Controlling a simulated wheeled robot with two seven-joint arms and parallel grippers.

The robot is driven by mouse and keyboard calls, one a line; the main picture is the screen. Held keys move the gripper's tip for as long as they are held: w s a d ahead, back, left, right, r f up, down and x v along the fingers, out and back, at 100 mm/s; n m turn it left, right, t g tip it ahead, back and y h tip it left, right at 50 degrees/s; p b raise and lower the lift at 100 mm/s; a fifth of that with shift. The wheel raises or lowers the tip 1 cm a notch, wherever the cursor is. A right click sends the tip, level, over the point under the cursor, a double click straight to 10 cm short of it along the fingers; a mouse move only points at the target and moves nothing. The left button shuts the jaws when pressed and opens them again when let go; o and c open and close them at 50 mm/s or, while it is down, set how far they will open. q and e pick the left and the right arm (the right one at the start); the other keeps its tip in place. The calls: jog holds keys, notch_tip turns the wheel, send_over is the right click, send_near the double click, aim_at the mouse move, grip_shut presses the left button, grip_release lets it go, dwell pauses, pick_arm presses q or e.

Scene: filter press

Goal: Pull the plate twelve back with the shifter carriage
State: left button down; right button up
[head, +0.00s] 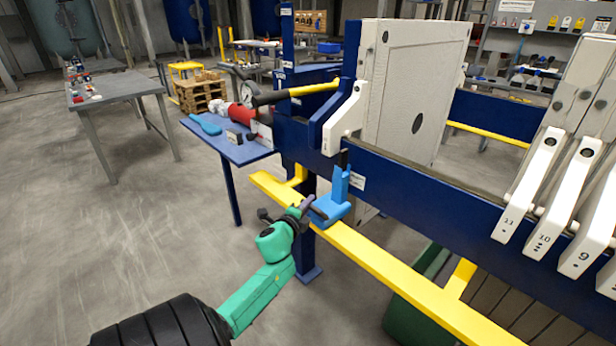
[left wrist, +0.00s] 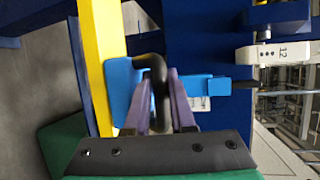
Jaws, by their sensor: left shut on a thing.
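The blue shifter carriage (head: 333,207) sits on the side of the dark blue rail, above the yellow bar; it also shows in the left wrist view (left wrist: 118,84). My left gripper (head: 306,206) has its purple fingers shut on the carriage's black curved handle (left wrist: 155,66). Plate twelve (head: 415,85) is a large pale plate standing upright by the blue end post. Its white arm (head: 345,122) rests over the rail, close above the carriage, and its 12 label (left wrist: 283,53) shows in the left wrist view. I cannot tell whether carriage and plate touch. My right gripper is not in view.
Plates 11, 10 and 9 (head: 540,210) stand together at the right, with a wide gap to plate twelve. The yellow bar (head: 390,270) runs below the dark blue rail (head: 430,195). A blue side table (head: 225,148) stands left of the post.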

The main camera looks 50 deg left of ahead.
pick_arm(q)
jog(key=shift+a+f, duration=0.15)
jog(key=c, duration=1)
grip_release()
jog(key=shift+s, duration=0.15)
jog(key=shift+c, duration=0.2)
jog(key=v, duration=1.4)
jog(key=shift+s+d, duration=0.2)
jog(key=shift+s, duration=0.05)
